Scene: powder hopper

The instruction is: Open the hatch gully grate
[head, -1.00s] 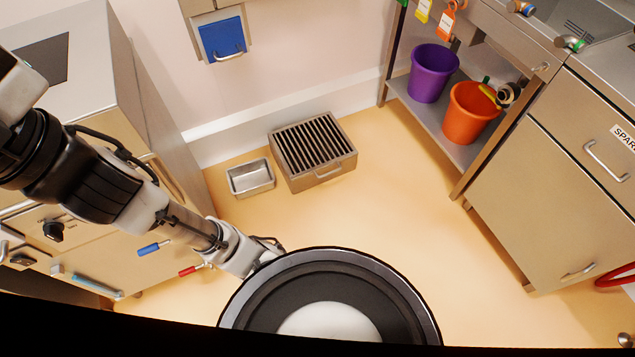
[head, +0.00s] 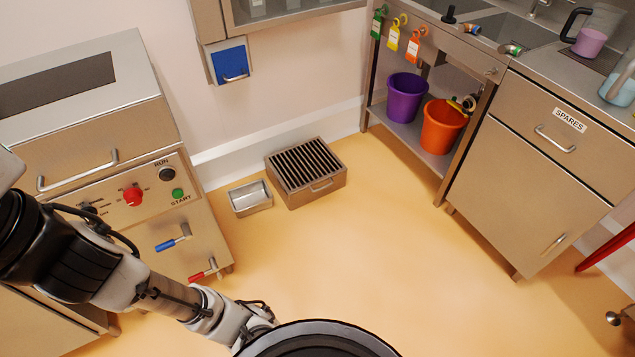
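The gully grate (head: 304,165) is a dark slatted grid in the top of a low steel box (head: 318,193) on the floor by the back wall. A small bar handle (head: 321,185) sits on the box's front face. The grate lies flat on the box and looks closed. My arm (head: 170,297) reaches in from the left edge toward the bottom middle, well short of the box. My gripper's fingers are not visible.
A small steel tray (head: 250,198) stands on the floor just left of the box. A machine with red and blue valve handles (head: 172,243) is at left. A shelf with purple (head: 405,98) and orange (head: 442,126) buckets is at right. The floor in front is clear.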

